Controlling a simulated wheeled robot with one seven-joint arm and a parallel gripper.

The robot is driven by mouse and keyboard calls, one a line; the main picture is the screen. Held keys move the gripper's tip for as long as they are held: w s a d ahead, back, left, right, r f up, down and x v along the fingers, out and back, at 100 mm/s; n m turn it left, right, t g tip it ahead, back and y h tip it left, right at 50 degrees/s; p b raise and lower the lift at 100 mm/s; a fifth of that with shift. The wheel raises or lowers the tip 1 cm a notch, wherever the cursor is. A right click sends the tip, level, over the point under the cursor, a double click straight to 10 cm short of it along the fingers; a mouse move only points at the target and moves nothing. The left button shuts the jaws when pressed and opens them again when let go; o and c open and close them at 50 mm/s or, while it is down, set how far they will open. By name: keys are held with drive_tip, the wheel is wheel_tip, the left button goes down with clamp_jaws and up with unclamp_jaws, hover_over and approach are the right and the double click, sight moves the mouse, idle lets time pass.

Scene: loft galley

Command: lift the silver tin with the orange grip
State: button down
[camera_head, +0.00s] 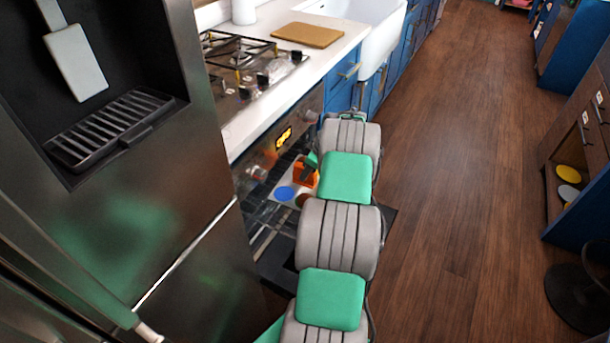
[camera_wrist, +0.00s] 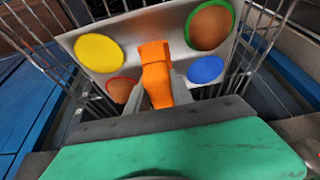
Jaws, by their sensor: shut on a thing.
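The silver tin (camera_wrist: 140,22) is a flat silver tray with round coloured spots or cups: yellow, blue, a brown one with a green rim and a brown one with a red rim. Its orange grip (camera_wrist: 155,65) rises towards me. My gripper (camera_wrist: 157,88) is shut on the orange grip, a finger on each side. In the head view the tin (camera_head: 272,197) shows at the oven front, with the grip (camera_head: 301,175) partly hidden by my arm. Wire rack bars lie around the tin; whether it touches them I cannot tell.
The oven rack (camera_wrist: 240,55) has wire bars on both sides of the tin. The stove (camera_head: 235,60) and counter (camera_head: 325,52) stand above the oven. A steel fridge (camera_head: 120,210) is close at left. The wooden floor (camera_head: 450,150) at right is clear.

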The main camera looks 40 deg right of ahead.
drive_tip(key=shift+r, duration=0.1)
idle(0.3)
wheel_tip(320, 180, up, 10)
drive_tip(key=p, duration=0.4)
drive_tip(key=shift+p, duration=0.3)
drive_tip(key=c, duration=1.7)
unclamp_jaws()
drive_tip(key=shift+c, duration=0.2)
clamp_jaws()
unclamp_jaws()
clamp_jaws()
idle(0.4)
